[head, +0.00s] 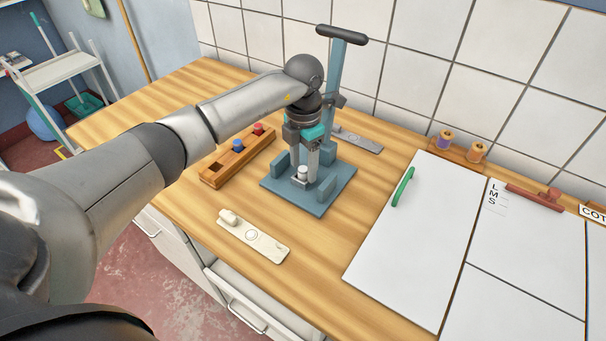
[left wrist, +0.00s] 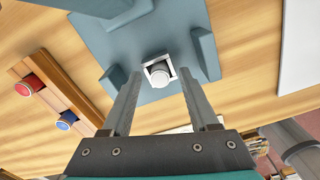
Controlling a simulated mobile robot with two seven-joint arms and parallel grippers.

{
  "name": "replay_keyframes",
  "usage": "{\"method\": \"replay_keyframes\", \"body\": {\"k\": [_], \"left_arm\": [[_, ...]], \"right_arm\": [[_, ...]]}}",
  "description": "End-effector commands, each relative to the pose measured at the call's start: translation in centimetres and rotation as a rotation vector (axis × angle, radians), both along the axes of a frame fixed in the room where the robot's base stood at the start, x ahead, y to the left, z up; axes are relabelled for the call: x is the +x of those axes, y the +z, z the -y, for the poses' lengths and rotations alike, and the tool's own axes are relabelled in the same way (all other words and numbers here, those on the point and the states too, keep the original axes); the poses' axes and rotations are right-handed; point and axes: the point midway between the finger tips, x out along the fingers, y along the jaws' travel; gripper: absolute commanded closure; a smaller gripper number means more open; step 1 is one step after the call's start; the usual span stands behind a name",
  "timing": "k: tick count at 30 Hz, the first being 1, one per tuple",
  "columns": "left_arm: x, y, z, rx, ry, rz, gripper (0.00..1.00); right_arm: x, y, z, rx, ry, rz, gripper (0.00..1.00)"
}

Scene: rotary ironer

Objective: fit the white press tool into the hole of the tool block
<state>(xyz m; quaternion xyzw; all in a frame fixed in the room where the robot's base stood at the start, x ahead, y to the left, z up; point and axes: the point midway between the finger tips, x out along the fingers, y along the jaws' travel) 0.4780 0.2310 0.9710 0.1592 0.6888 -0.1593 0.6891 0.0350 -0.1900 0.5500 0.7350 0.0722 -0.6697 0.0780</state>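The white press tool (head: 303,170) stands in a square seat on the blue-grey press (head: 335,190). It also shows in the left wrist view (left wrist: 162,77). My left gripper (head: 309,163) is over the press base, fingers pointing down. In the left wrist view it (left wrist: 161,76) is open, one finger on each side of the white tool, with gaps visible. The wooden tool block (head: 222,177) is left of the press and holds a red tool (head: 258,128) and a blue tool (head: 238,145). A dark open hole shows at its near end. My right gripper is not in view.
The press column and lever handle (head: 341,35) rise behind my left gripper. A cream plate (head: 265,244) with a knob lies in front of the press. A grey plate (head: 362,143) lies behind it. White boards (head: 418,230) cover the right side.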

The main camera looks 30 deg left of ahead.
Motion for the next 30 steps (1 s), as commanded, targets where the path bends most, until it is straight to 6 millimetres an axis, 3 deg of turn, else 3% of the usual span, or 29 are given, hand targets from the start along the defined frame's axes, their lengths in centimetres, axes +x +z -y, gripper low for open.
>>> {"method": "replay_keyframes", "body": {"k": [2, 15, 30], "left_arm": [[0.0, 0.03, -0.02, 0.0, 0.0, 0.0, 0.5], [0.0, 0.05, -0.03, 0.0, 0.001, 0.0, 0.99], [0.02, 0.15, -0.04, 0.0, 0.001, 0.001, 1.0]], "right_arm": [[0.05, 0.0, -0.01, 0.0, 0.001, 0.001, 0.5], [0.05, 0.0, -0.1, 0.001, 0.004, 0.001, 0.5], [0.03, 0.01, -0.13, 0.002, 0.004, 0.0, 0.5]]}}
